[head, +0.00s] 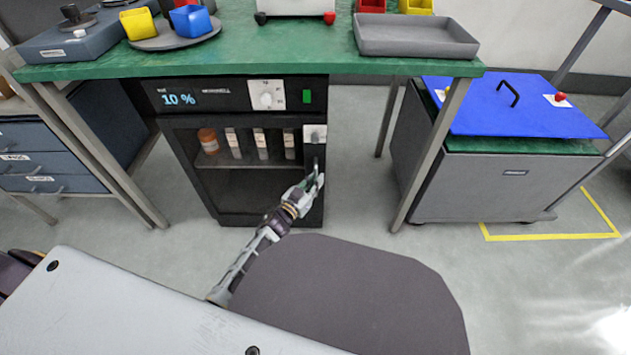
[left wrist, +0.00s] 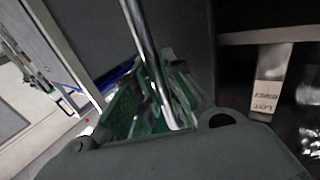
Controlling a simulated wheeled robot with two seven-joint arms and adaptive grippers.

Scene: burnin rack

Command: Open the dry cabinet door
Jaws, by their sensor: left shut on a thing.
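The dry cabinet (head: 212,211) is black and stands under the green bench. Its display reads 10 %. Its door, with a dark frame and clear pane, looks flush with the front; I see no clear gap. An upright handle (head: 316,163) is at the door's right edge, below a light latch plate (head: 315,134). My left gripper (head: 313,184) is shut on the handle, at its lower part. In the left wrist view the handle is a shiny metal bar (left wrist: 146,55) running down between green-padded fingers (left wrist: 150,105). My right gripper is not in view.
An orange-capped jar (head: 208,141) and several labelled packs (head: 261,143) stand on the cabinet's shelf. A bench leg (head: 430,155) is right of the cabinet. A grey cart (head: 490,185) with a blue top stands further right. The floor between is clear.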

